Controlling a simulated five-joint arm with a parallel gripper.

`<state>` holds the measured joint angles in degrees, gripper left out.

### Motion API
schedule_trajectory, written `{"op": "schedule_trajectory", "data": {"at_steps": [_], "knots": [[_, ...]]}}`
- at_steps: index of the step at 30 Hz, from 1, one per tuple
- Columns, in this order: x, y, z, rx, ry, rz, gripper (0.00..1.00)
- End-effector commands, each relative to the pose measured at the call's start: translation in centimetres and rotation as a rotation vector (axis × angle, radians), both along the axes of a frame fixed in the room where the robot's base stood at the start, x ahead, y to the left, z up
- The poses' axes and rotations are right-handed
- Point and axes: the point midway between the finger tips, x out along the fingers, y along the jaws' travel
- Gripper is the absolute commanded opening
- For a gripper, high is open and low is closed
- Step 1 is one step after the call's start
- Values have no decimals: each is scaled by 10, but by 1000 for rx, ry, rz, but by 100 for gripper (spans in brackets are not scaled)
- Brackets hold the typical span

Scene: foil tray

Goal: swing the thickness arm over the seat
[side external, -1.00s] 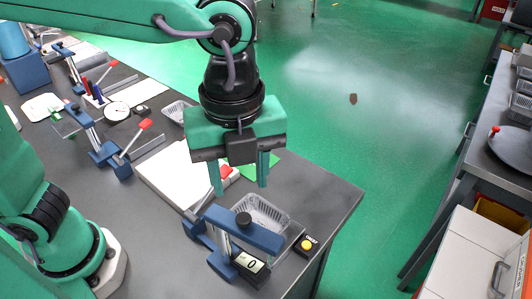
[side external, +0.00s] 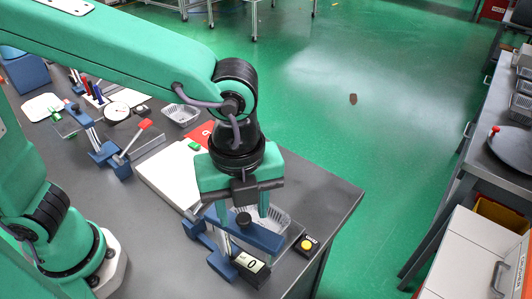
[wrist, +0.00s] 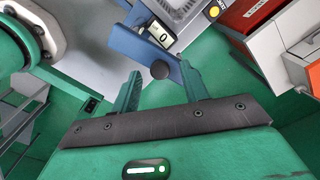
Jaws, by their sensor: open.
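The thickness arm is a blue bar (side external: 262,238) with a black knob (side external: 243,219) on top, low in the side view. It also shows in the wrist view (wrist: 128,41), with the knob (wrist: 160,69) there. My gripper (side external: 243,211) is open and points down over the bar. In the wrist view its fingertips (wrist: 159,72) stand on either side of the knob, with gaps. I cannot tell their height against the knob. A foil tray (side external: 282,219) lies just behind the bar, partly hidden by my gripper. I cannot pick out the seat clearly.
A small readout showing 0 (side external: 251,263) sits at the gauge's front, and a yellow button (side external: 306,244) to its right. A white board (side external: 165,182) lies to the left. A dial gauge (side external: 118,111) and a red-handled clamp (side external: 125,150) stand further back. The table's right corner is clear.

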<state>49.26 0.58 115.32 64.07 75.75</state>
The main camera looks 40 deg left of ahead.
Motion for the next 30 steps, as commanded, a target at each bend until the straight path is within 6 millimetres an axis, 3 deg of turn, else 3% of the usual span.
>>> {"op": "schedule_trajectory", "data": {"at_steps": [11,12,19,30], "knots": [[0,0,-7,0,0,0,45],[0,0,-7,0,0,0,43],[0,0,-6,0,0,0,0],[1,0,-6,1,1,23,0]]}}
